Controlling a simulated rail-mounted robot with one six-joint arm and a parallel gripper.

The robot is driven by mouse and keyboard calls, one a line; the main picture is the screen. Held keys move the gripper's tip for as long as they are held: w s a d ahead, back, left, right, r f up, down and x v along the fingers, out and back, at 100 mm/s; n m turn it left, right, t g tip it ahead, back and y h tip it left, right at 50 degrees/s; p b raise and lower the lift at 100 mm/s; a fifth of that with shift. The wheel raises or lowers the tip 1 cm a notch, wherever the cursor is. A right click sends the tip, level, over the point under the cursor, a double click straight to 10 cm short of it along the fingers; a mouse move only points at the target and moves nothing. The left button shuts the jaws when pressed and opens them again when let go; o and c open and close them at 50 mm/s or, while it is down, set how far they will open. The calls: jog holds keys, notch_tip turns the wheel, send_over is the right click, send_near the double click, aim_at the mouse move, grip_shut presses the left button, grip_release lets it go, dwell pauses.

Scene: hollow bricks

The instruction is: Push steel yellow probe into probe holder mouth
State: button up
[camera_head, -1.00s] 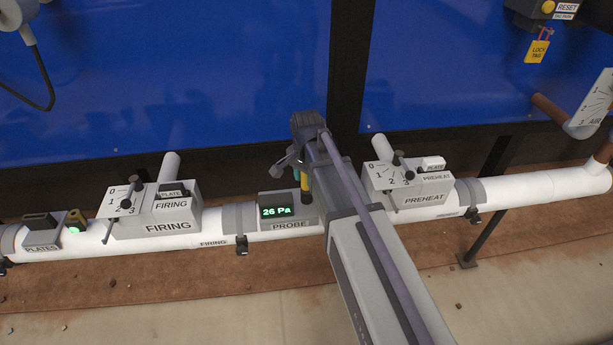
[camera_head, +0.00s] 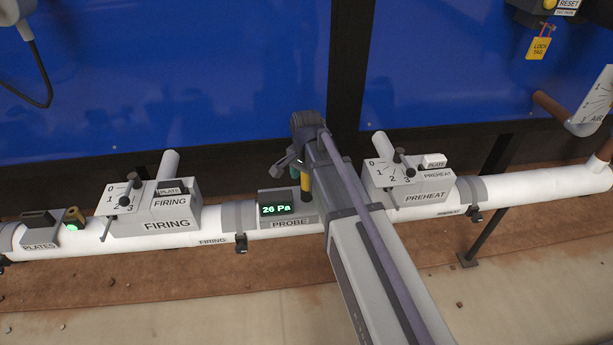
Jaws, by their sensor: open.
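The yellow probe (camera_head: 305,182) stands roughly upright at the right end of the grey unit marked PROBE (camera_head: 291,223), close beside my arm. The unit's display (camera_head: 275,210) reads 26 Pa. The probe's lower end and the holder mouth are too small and too hidden to tell how deep it sits. My gripper (camera_head: 291,163) is open, just above and left of the probe's top. My arm partly covers this area, and I cannot tell whether the fingers touch the probe.
The FIRING box (camera_head: 168,224) stands to the left and the PREHEAT box (camera_head: 425,197) to the right, both with levers, on the white pipe (camera_head: 520,187). A PLATES holder (camera_head: 40,245) with a small yellowish piece (camera_head: 73,214) is at far left. Blue panels rise behind.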

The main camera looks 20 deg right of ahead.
notch_tip(320, 180, up, 11)
jog(key=p, duration=1)
jog(key=shift+p, duration=0.4)
jog(key=shift+f, duration=0.15)
jog(key=shift+s+n, duration=0.25)
jog(key=shift+n, duration=0.75)
jog(key=s+n, duration=0.8)
jog(key=s, duration=0.8)
notch_tip(320, 180, up, 16)
jog(key=w+p, duration=0.1)
jog(key=p, duration=1.4)
jog(key=shift+w+f, duration=0.15)
jog(key=shift+w, duration=0.05)
